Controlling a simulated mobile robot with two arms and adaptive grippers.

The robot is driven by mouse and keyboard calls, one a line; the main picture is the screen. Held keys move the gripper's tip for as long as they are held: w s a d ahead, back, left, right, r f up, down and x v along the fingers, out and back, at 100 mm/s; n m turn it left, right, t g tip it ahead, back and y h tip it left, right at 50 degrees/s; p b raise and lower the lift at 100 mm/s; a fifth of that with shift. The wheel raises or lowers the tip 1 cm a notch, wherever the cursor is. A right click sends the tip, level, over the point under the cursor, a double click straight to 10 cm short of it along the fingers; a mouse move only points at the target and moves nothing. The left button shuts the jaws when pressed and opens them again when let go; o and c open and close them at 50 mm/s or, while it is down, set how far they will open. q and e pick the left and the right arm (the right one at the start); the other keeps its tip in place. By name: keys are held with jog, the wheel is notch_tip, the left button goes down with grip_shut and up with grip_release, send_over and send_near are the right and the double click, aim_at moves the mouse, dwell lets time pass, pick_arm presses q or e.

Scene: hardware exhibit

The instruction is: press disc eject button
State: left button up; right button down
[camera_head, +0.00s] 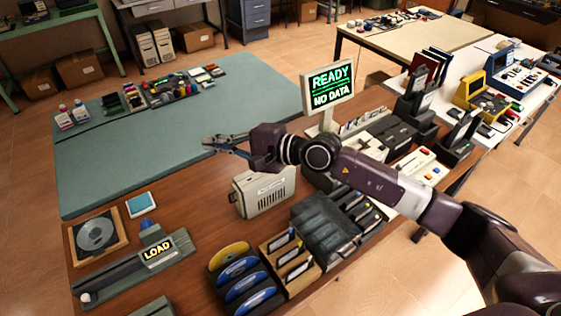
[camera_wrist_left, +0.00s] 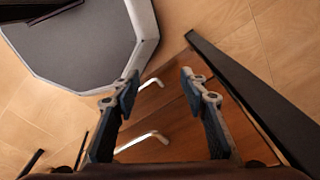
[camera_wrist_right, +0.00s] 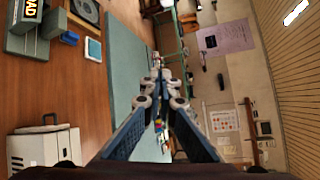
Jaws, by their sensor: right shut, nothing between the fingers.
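A beige boxy unit (camera_head: 265,192) with a slotted, marked face stands on the brown table; it also shows in the right wrist view (camera_wrist_right: 38,150). No eject button can be made out on it or elsewhere. A monitor (camera_head: 329,88) behind reads "READY NO DATA". My right gripper (camera_head: 207,143) is shut and empty, held above the table, up and left of the beige unit and apart from it. Its closed fingertips show in the right wrist view (camera_wrist_right: 161,78). My left gripper (camera_wrist_left: 159,78) is open and empty; it is outside the head view.
A "LOAD" device (camera_head: 125,270) and a square board with a grey disc (camera_head: 97,235) lie at the near left. Several discs (camera_head: 237,268) stand in a rack in front. Boxes and equipment crowd the right. The green mat (camera_head: 170,135) is mostly clear.

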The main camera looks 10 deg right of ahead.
jog(key=w+d+f+n+h, duration=0.3)
jog(key=w+d+h, duration=0.1)
jog(key=d, duration=0.5)
jog(key=w+d+f+n+h, duration=0.4)
jog(key=w+d, duration=0.1)
jog(key=d, duration=0.4)
jog(key=shift+d+h, duration=0.25)
jog(key=shift+h, duration=0.15)
jog(key=shift+s, duration=0.1)
notch_tip(320, 180, down, 6)
jog(key=shift+f+b, duration=0.2)
jog(key=shift+b, duration=0.5)
jog(key=shift+f+b, duration=0.65)
jog(key=shift+b, duration=0.15)
jog(key=shift+f+b, duration=0.6)
jog(key=shift+r, duration=0.1)
